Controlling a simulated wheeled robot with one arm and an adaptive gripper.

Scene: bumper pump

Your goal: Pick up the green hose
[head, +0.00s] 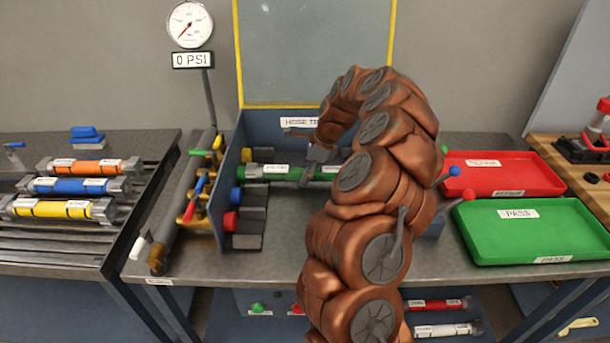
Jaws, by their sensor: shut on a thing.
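The green hose (276,172) lies level in the blue test stand behind my copper-coloured arm. Its left end sits near a grey fitting, and its right part passes behind my arm. My gripper (312,176) reaches down onto the middle of the green hose and is shut on it. The fingertips are small in the picture and partly merged with the hose. The right end of the hose is hidden by my arm.
A pressure gauge (190,25) reading 0 PSI stands at the back left. Orange (95,167), blue (82,186) and yellow (62,208) hoses lie on the left rack. A red tray (545,180) and a green tray (500,248), both empty, lie on the right.

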